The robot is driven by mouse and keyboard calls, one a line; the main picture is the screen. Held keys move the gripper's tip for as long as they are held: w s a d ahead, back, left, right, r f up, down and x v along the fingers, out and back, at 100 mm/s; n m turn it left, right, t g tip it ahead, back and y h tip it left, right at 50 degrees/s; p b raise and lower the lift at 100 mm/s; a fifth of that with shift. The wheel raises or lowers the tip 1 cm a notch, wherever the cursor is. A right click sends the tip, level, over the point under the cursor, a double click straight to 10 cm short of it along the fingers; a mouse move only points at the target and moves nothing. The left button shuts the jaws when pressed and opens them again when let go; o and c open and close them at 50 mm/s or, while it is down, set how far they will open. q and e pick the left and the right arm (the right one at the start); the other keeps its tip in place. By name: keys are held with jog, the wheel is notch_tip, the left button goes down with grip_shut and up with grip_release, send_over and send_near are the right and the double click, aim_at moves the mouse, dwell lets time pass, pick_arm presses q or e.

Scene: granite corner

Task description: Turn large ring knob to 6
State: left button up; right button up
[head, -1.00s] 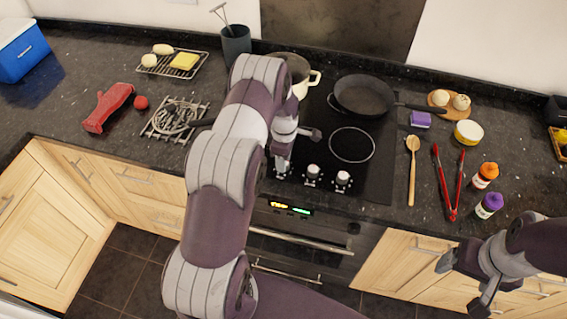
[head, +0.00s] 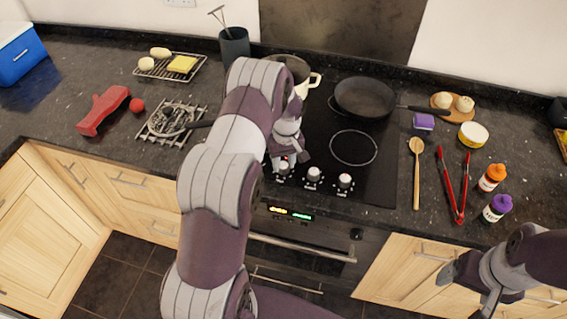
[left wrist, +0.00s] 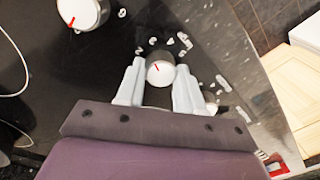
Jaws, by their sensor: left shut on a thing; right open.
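My left gripper (head: 284,162) is at the leftmost visible knob (head: 283,173) on the cooktop's front edge. In the left wrist view, my left gripper (left wrist: 159,88) has its two pale fingers closed on either side of this white round knob (left wrist: 160,74). A red pointer line on its top slants toward the upper left. Several white numerals curve around it, too small to read surely. Another knob (left wrist: 82,10) shows at the upper left, and a third (left wrist: 210,101) is partly hidden behind a finger. My right gripper (head: 470,285) is open and empty, in front of the counter.
Two more knobs (head: 314,175) (head: 344,182) stand to the right in the row. A black pan (head: 364,98) and a pot (head: 292,66) stand on the cooktop (head: 380,165).

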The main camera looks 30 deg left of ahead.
pick_arm(q)
jog(key=m+b, duration=0.1)
jog(key=m, duration=0.5)
jog(key=shift+w+r, duration=0.1)
jog(key=shift+w, duration=0.05)
jog(key=m, duration=0.6)
jog(key=shift+d+m+t, duration=0.1)
jog(key=shift+m+t, duration=0.2)
jog(key=m, duration=1.2)
jog(key=shift+s+m, duration=0.2)
jog(key=shift+m, duration=0.2)
jog(key=o, duration=1)
jog(key=shift+o, duration=0.2)
jog(key=shift+d+b, duration=0.1)
jog(key=shift+b, duration=0.2)
